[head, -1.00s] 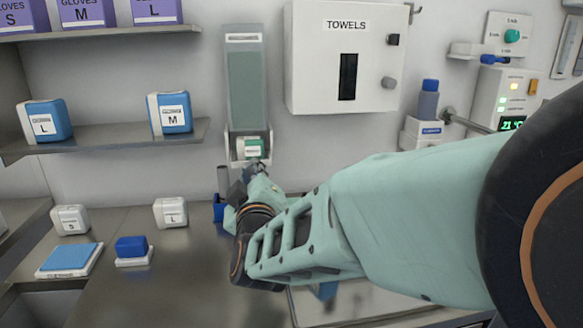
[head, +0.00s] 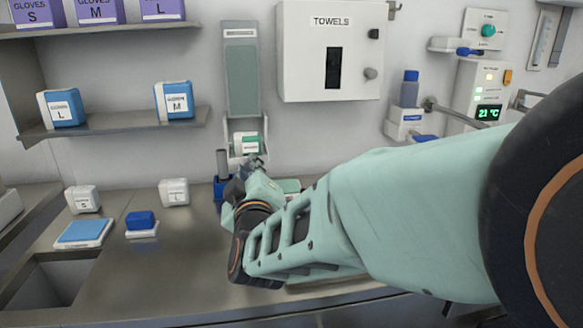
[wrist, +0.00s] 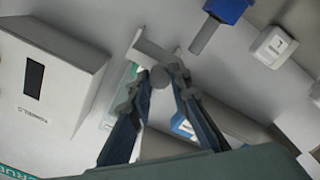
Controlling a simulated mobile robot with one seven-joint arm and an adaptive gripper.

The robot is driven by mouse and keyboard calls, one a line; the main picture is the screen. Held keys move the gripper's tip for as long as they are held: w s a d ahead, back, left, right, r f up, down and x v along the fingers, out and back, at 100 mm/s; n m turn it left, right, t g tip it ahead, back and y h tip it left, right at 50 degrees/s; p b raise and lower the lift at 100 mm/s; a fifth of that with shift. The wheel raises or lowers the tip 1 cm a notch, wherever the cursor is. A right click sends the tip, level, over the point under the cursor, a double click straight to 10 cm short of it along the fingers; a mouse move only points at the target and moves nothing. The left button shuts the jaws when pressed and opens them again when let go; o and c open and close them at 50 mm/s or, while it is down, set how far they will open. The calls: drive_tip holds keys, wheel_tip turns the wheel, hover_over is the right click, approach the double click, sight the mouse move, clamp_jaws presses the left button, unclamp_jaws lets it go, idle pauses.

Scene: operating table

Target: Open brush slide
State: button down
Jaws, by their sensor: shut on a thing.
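The brush dispenser (head: 242,80) is a tall wall unit with a grey-green front, left of the towel box in the head view. At its foot is a white slide (head: 231,148) with a green-and-white pack (head: 247,143) in it. My gripper (head: 254,166) is at the slide's lower front, partly hidden by my own arm. In the wrist view my gripper (wrist: 165,82) is shut on a round grey knob (wrist: 158,76) in front of the white slide part (wrist: 150,48). How far the slide is out is hard to tell.
The towel box (head: 330,60) hangs close to the right. A blue holder (head: 221,187) with a grey upright piece stands beside my gripper at left. A shelf (head: 120,122) with blue glove boxes is further left. The steel counter (head: 150,270) has clear room at front left.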

drive_tip(key=c, duration=1.8)
unclamp_jaws()
drive_tip(key=shift+w, duration=0.1)
drive_tip(key=shift+o, duration=0.2)
drive_tip(key=v, duration=0.8)
drive_tip(key=shift+r, duration=0.15)
